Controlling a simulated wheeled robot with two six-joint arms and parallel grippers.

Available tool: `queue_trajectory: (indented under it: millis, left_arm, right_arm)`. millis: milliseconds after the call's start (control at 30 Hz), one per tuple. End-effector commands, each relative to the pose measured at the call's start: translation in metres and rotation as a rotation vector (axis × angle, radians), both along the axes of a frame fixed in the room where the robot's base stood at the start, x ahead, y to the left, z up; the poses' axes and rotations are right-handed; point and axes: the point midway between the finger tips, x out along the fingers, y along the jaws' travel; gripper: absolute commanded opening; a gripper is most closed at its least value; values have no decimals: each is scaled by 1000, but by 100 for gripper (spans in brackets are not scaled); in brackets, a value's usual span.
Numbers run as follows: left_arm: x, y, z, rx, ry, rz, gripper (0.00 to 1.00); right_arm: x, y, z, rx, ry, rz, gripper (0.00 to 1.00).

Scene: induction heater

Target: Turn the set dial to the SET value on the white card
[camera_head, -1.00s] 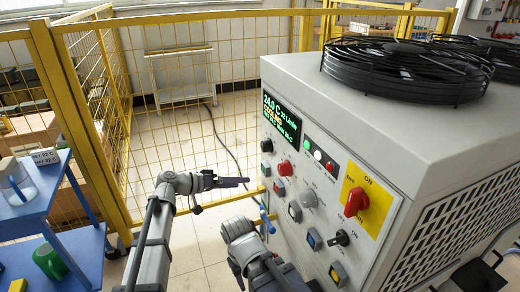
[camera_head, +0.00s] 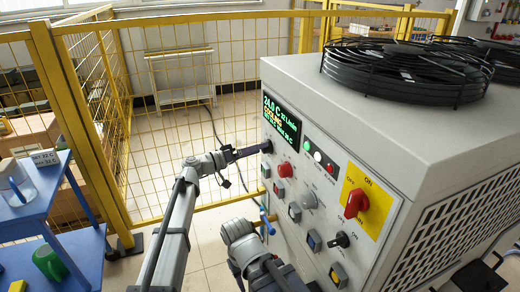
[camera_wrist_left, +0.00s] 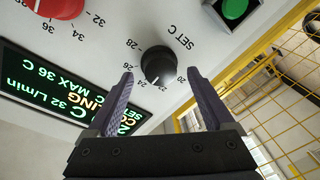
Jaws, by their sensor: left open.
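The black set dial (camera_head: 266,147) is on the near panel of the grey machine, below the display. In the left wrist view the dial (camera_wrist_left: 156,66) has a scale marked SET C, and its white mark points to the lower side of the picture, around 22 to 24. My left gripper (camera_head: 262,149) is open at the panel. In the left wrist view its fingertips (camera_wrist_left: 160,73) stand on either side of the dial; I cannot tell if they touch it.
The red dial (camera_head: 285,170) sits near the set dial, with several buttons and switches below. The display (camera_head: 281,120) shows 24.0 C. A red rotary switch (camera_head: 356,203) is on a yellow plate. A yellow mesh fence (camera_head: 170,100) stands behind my left arm.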

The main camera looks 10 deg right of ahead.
Motion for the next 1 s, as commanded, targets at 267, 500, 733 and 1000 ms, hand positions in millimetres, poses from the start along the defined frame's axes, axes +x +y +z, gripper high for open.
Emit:
queue_trajectory:
  millis: [267, 500, 733, 1000]
  left_arm:
    - [5, -16, 0, 0, 0, 0, 86]
    - [5, -16, 0, 0, 0, 0, 85]
    - [5, -16, 0, 1, 0, -1, 59]
    - [5, -16, 0, 1, 0, -1, 29]
  right_arm:
    - [0, 0, 0, 0, 0, 0, 50]
    - [0, 0, 0, 0, 0, 0, 50]
    - [0, 0, 0, 0, 0, 0, 50]
    - [0, 0, 0, 0, 0, 0, 50]
